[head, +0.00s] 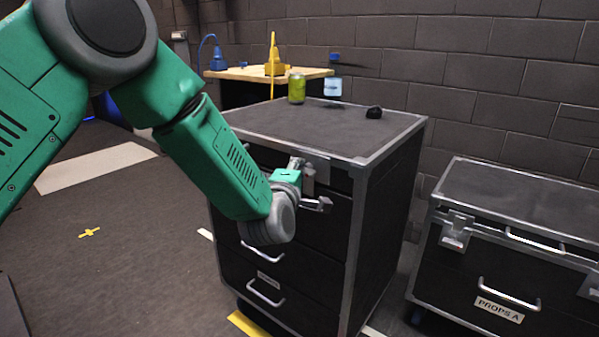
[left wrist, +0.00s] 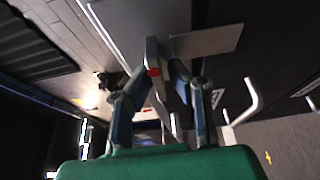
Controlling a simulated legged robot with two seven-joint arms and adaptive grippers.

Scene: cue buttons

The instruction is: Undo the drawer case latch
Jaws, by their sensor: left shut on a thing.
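The drawer case (head: 340,143) is black with silver metal edges and stands in the middle of the head view. Its latch sits at the top of the front face, partly hidden by my left gripper (head: 311,185). In the left wrist view, my left gripper (left wrist: 162,82) is shut on the latch (left wrist: 152,56), a grey metal piece with a red spot between the fingertips. A grey plate (left wrist: 210,40) lies just beside it. The drawers below show silver handles (head: 265,292) and look shut. My right gripper is not in view.
A green can (head: 296,88), a light blue cup (head: 332,88) and a small black object (head: 374,112) are on the case top. A second black case labelled PROPS A (head: 520,210) stands at right. A wooden-topped table (head: 240,74) stands behind. Floor at left is open.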

